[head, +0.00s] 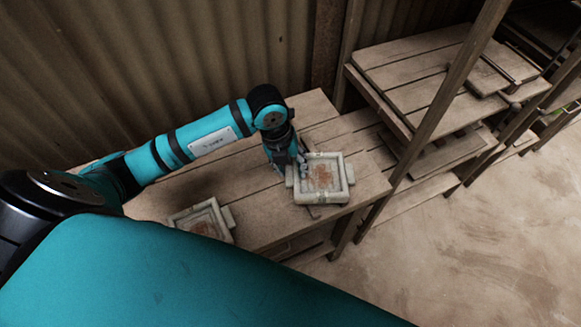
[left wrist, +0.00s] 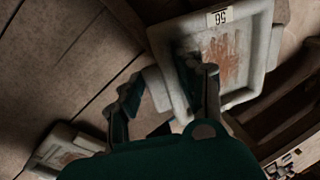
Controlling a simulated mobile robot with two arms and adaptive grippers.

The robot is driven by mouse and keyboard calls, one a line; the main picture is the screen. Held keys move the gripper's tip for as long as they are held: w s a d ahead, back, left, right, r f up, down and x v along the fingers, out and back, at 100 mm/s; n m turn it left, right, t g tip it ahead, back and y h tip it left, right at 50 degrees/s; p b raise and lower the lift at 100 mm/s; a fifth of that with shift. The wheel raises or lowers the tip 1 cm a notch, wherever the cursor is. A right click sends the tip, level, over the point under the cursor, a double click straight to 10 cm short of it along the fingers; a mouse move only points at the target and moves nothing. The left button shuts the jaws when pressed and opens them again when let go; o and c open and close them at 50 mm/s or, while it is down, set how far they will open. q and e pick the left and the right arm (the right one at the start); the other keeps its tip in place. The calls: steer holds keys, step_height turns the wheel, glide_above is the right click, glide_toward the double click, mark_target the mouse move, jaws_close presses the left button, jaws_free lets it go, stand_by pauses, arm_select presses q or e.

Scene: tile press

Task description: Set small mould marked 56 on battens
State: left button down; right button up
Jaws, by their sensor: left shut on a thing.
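The small mould (head: 339,191) is a pale, square, shallow frame with lugs and a rust-brown stain inside. It is at the right end of the wooden bench. My right gripper is out of view.
A second pale mould (head: 228,219) lies on the bench (head: 262,222) nearer to me, to the left. A slatted wooden rack (head: 403,75) with posts stands to the right. A corrugated wall (head: 150,60) runs behind. Open floor (head: 480,235) is at the right.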

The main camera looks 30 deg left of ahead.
arm_select(q)
steer(key=shift+x, duration=0.8)
steer(key=shift+a+f, duration=0.1)
steer(key=shift+a, duration=0.05)
steer(key=shift+s+f, duration=0.1)
steer(key=c, duration=0.8)
jaws_free()
steer(key=shift+c, duration=0.2)
